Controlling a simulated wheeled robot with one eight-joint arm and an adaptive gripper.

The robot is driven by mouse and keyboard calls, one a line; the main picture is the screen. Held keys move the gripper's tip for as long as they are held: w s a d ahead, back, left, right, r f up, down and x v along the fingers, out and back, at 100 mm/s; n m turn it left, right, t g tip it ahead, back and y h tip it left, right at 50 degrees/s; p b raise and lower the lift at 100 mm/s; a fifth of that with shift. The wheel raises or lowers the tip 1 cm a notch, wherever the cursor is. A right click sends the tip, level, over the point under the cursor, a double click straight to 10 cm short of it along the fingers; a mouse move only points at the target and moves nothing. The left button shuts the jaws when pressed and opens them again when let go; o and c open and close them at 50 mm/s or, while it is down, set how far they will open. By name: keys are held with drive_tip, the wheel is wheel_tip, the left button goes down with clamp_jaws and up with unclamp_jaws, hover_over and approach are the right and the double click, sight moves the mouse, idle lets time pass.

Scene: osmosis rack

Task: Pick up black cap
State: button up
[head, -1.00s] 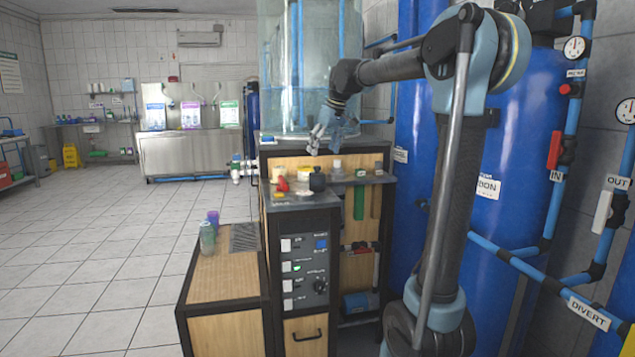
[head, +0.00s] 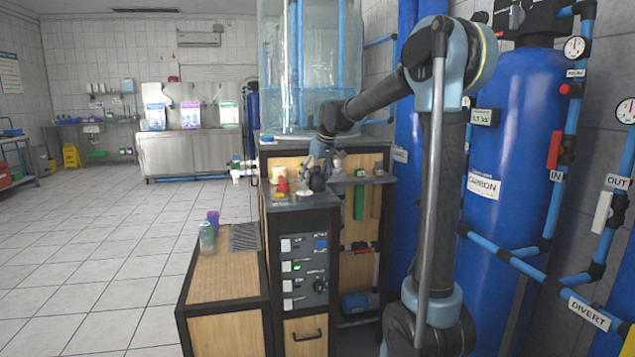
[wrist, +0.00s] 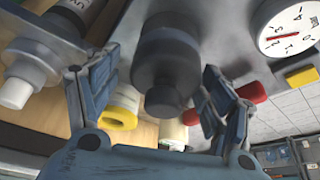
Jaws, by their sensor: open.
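The black cap (head: 317,184) stands near the front of the counter top in the head view, partly hidden under my gripper (head: 317,163). In the wrist view the black cap (wrist: 166,60) is a dark, wide cylinder with a narrower end, in the middle of the picture. My gripper (wrist: 160,75) is open, with one finger on each side of the cap in the picture. Gaps show between the cap and both fingers. I cannot tell how far the fingertips reach along it.
A red item (head: 282,185) stands just left of the cap; it also shows in the wrist view (wrist: 250,92). A yellow-ended piece (wrist: 120,108), a white-capped bottle (wrist: 30,72) and a round dial (wrist: 291,26) are close by. A clear tank (head: 290,70) stands behind the counter.

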drive_tip(key=shift+a+f, duration=0.1)
drive_tip(key=shift+f, duration=0.15)
drive_tip(key=c, duration=1.1)
drive_tip(key=shift+r, duration=0.1)
drive_tip(key=shift+c, duration=0.3)
